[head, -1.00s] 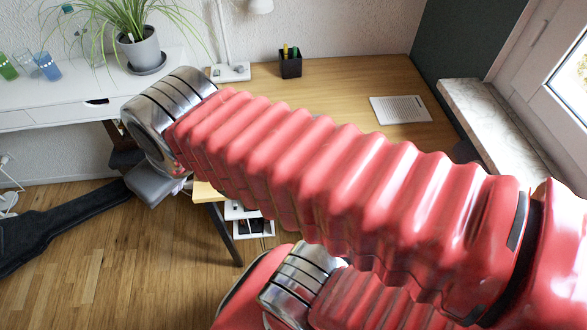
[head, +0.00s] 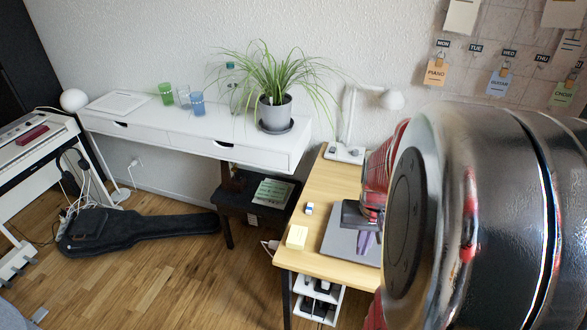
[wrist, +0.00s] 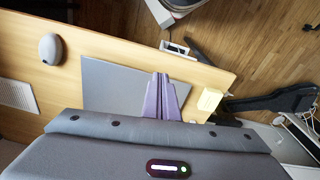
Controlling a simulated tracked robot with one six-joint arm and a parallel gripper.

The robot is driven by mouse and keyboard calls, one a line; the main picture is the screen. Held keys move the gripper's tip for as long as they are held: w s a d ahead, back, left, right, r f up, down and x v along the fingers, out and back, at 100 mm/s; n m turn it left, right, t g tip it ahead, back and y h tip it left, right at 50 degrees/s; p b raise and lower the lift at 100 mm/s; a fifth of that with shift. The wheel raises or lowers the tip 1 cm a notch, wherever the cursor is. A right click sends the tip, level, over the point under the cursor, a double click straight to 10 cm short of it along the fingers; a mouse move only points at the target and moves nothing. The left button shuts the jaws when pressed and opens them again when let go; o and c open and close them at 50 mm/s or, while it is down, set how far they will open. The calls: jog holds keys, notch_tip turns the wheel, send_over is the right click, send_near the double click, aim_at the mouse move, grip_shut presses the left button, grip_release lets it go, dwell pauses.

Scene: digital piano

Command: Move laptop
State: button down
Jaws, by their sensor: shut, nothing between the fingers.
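The laptop is a flat, closed grey slab (head: 340,238) on the wooden desk, near its left end in the head view. My arm hides its right part there. In the wrist view the laptop (wrist: 110,88) lies across the middle, partly covered by my gripper's body. My gripper (wrist: 161,78) shows two purple fingers, shut together with nothing between them. They lie over the laptop's edge area nearest the yellow block in the wrist view. In the head view the fingers (head: 366,243) appear over the laptop; I cannot tell the gap below them.
A yellow block (head: 297,236) and a small white-blue item (head: 309,209) sit left of the laptop. A desk lamp (head: 390,98) stands behind. A white table (head: 215,122) holds a potted plant (head: 274,112).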

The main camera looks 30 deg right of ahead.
jog(key=s+d+f+m, duration=0.2)
jog(key=s+d+f, duration=0.2)
jog(key=d+f, duration=0.1)
jog(key=shift+s+g+y, duration=0.2)
jog(key=shift+g+y, duration=0.2)
notch_tip(320, 180, down, 10)
jog(key=shift+f, duration=0.15)
jog(key=shift+w+d, duration=1.05)
jog(key=shift+d, duration=0.2)
jog(key=shift+w+d, duration=0.25)
jog(key=shift+w, duration=0.1)
